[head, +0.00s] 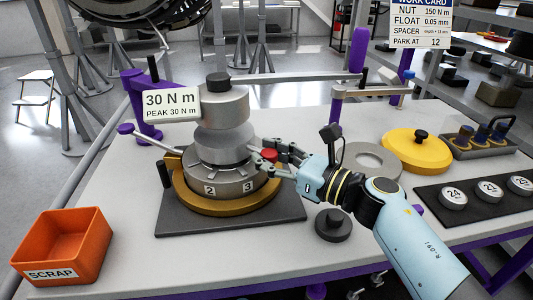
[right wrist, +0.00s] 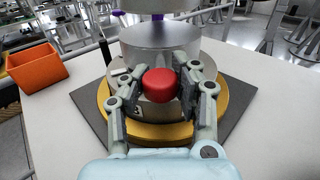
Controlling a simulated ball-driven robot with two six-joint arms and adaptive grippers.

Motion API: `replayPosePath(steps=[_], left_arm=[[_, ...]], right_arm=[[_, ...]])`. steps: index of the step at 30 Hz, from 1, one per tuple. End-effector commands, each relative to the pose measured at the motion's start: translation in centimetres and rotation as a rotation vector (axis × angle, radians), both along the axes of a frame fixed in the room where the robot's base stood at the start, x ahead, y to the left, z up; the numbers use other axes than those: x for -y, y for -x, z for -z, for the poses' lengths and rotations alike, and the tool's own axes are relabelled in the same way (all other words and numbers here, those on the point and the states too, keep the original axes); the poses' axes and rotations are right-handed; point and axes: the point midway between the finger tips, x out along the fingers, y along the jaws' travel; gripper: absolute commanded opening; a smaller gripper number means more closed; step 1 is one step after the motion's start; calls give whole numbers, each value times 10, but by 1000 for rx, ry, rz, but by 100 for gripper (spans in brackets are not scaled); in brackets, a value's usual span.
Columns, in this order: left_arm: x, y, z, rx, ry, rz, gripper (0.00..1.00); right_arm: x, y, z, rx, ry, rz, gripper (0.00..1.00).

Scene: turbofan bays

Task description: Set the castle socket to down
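The castle socket seems to be the grey stepped metal cylinder (head: 222,145), upright on the stand and topped by a black knob. Below it is a grey drum (head: 222,183) with labels "2" and "3", seated in a brass-coloured ring (head: 232,207). A red knob (head: 269,155) stands out from the drum's right side. My right gripper (head: 268,159) reaches in from the right with its fingers on both sides of the red knob. In the right wrist view the red knob (right wrist: 160,84) sits between the pads, which look closed on it. My left gripper is not in view.
A sign (head: 172,105) reads 30 N m. An orange scrap bin (head: 62,248) stands front left. A black puck (head: 333,224), grey ring (head: 371,161), yellow disc (head: 414,151) and a tray of numbered discs (head: 454,198) lie on the right. The table's front middle is clear.

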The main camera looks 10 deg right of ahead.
Motion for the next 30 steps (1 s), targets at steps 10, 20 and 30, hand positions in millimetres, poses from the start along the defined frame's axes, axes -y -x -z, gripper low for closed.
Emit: replayPosePath(steps=[10,20,30], left_arm=[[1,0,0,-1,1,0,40],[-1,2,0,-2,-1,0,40],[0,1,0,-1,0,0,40]], right_arm=[[0,1,2,-4,0,0,54],[16,16,3,-4,4,1,54],[68,69,3,-6,4,1,54]])
